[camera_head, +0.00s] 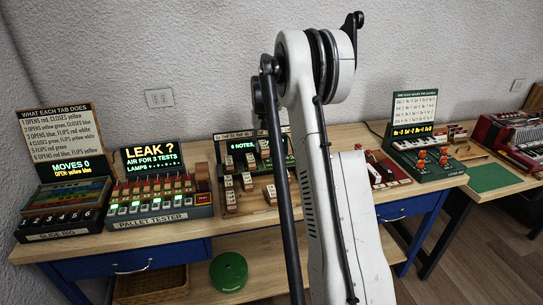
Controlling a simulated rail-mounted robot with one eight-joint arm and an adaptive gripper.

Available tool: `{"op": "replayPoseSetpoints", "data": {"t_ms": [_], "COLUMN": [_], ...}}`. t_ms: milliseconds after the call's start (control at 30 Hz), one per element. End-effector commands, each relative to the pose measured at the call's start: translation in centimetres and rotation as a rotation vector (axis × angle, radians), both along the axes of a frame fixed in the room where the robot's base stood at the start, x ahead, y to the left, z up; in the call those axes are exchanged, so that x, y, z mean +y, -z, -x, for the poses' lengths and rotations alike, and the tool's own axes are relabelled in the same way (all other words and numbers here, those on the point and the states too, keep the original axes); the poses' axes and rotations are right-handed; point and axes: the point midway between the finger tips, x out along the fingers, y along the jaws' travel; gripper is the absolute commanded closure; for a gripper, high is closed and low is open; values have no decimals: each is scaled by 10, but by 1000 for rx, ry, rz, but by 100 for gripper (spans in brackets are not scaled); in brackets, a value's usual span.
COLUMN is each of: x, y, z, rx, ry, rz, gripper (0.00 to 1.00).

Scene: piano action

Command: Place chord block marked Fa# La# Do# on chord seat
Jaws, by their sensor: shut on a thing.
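Several small wooden blocks with pale labels stand on and in front of a dark station with a green "6 NOTES" display (242,146). One block (247,181) is in the middle, and another block (271,194) sits lower right, beside my arm. The labels are too small to read, so I cannot tell which block is marked Fa# La# Do#. I cannot make out the chord seat for certain; my arm covers the right part of this station. My gripper is not visible; my white arm runs down the middle of the view and out at the bottom.
Left on the bench are the slide rig (62,220) and the pallet tester (160,213). Right of my arm are a red tray (388,172) and a green station with orange pieces (425,165). A green disc (228,271) and a wicker basket (150,285) are below.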

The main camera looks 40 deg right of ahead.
Motion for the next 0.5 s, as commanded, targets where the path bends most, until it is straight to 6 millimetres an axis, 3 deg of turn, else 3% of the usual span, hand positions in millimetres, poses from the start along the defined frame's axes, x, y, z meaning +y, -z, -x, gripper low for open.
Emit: {"op": "replayPoseSetpoints", "data": {"t_ms": [200,500], "x": [-33,-39], "y": [19,37], "z": [0,0], "rx": [0,0], "ry": [2,1], "rz": [0,0], "gripper": [100,100]}}
